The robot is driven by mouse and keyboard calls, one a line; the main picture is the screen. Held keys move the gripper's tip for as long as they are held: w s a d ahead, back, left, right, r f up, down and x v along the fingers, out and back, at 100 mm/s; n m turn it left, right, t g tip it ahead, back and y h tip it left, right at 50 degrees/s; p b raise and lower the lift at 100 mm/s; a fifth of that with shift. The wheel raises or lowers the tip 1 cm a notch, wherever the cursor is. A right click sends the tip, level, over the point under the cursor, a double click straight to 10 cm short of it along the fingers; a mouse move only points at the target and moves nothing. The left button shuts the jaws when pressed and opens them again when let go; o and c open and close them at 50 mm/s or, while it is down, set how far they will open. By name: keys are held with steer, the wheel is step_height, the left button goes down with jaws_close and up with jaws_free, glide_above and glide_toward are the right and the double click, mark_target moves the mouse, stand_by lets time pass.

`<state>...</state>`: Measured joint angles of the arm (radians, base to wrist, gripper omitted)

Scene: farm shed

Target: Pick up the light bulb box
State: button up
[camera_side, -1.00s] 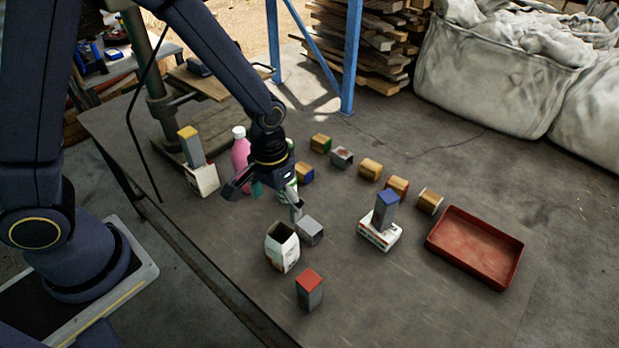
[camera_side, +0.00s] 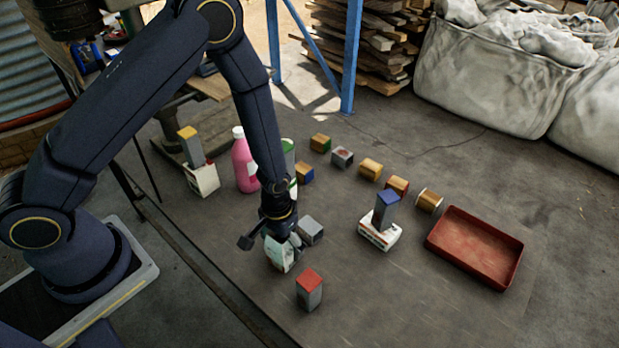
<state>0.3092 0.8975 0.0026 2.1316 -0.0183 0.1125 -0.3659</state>
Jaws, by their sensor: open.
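A white carton (camera_side: 279,258) stands upright near the middle of the table. Its print is too small to read, so I cannot tell if it is the light bulb box. My gripper (camera_side: 272,240) is right over it, pointing down, with its fingers open at either side of the carton's top. The gripper hides the top; I cannot tell whether the fingers touch it. Two other white boxes show: one (camera_side: 375,238) by a grey block with a blue top (camera_side: 386,211), one (camera_side: 207,181) by a grey block with a yellow top (camera_side: 194,150).
A plain grey block (camera_side: 311,231) stands close right of the carton, and a red-topped block (camera_side: 309,290) in front. A pink bottle (camera_side: 244,163) and a green-and-white container (camera_side: 289,153) stand behind. Several small blocks line the back. A red tray (camera_side: 436,241) lies at right.

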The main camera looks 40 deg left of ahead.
steer(key=c, duration=1.2)
steer(key=shift+c, duration=0.2)
